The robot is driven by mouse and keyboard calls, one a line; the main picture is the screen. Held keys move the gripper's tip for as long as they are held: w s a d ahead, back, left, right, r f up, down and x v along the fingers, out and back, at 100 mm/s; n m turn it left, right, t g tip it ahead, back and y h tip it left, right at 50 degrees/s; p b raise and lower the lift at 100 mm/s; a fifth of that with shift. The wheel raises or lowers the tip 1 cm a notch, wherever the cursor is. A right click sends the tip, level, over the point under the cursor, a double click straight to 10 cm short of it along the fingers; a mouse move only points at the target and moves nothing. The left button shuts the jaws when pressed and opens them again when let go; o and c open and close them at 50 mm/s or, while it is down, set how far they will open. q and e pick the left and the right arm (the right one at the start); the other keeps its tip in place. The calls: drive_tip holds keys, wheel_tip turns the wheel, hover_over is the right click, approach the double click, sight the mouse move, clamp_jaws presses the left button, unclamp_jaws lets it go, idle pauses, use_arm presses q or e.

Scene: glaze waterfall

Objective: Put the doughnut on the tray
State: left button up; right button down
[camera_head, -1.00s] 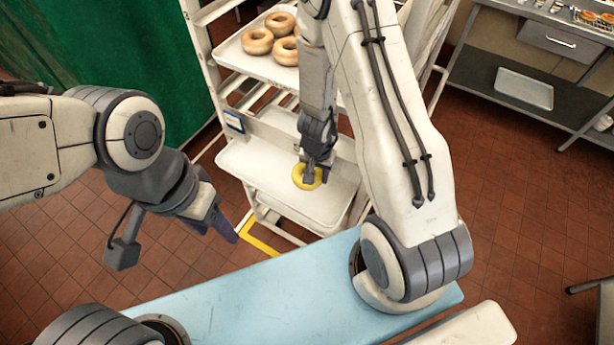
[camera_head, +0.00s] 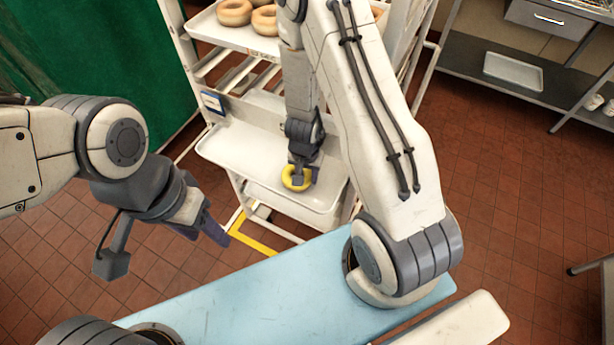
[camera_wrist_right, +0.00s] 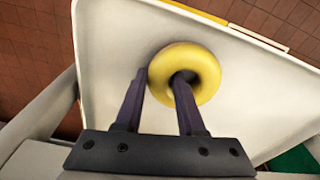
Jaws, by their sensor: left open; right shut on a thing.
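A yellow-glazed doughnut (camera_head: 296,183) is in my right gripper (camera_head: 301,170), over the white tray (camera_head: 240,156) on the lower rack level. In the right wrist view the doughnut (camera_wrist_right: 201,65) has one finger of the right gripper (camera_wrist_right: 158,98) through its hole and the other at its outer side, with the tray (camera_wrist_right: 112,50) behind it. I cannot tell whether the doughnut touches the tray. My left gripper (camera_head: 215,228) is open and empty, left of the rack over the floor.
The white rack (camera_head: 185,75) holds an upper tray with plain doughnuts (camera_head: 234,12). A steel table with a shelf and a tray (camera_head: 513,71) stands at the right. A green curtain (camera_head: 90,50) hangs at the left. Open tiled floor lies at right.

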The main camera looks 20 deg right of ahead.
drive_tip(key=shift+f, duration=0.1)
drive_tip(key=c, duration=0.5)
unclamp_jaws()
wheel_tip(320, 180, up, 12)
drive_tip(key=p, duration=1)
drive_tip(key=s+a+r+n+y, duration=0.35)
drive_tip(key=a+r+n, duration=0.35)
drive_tip(key=a+r, duration=0.8)
drive_tip(key=s+r+n, duration=0.3)
drive_tip(key=s, duration=0.1)
drive_tip(key=s+r+n+h, duration=0.1)
drive_tip(key=s+r+n, duration=0.1)
drive_tip(key=s, duration=0.3)
drive_tip(key=s+r+n, duration=0.3)
drive_tip(key=s+r, duration=0.1)
drive_tip(key=s, duration=0.1)
drive_tip(key=shift+s+a+r+n+g+h, duration=0.15)
drive_tip(key=shift+s+r+n+g+h, duration=0.15)
drive_tip(key=shift+g+h, duration=0.1)
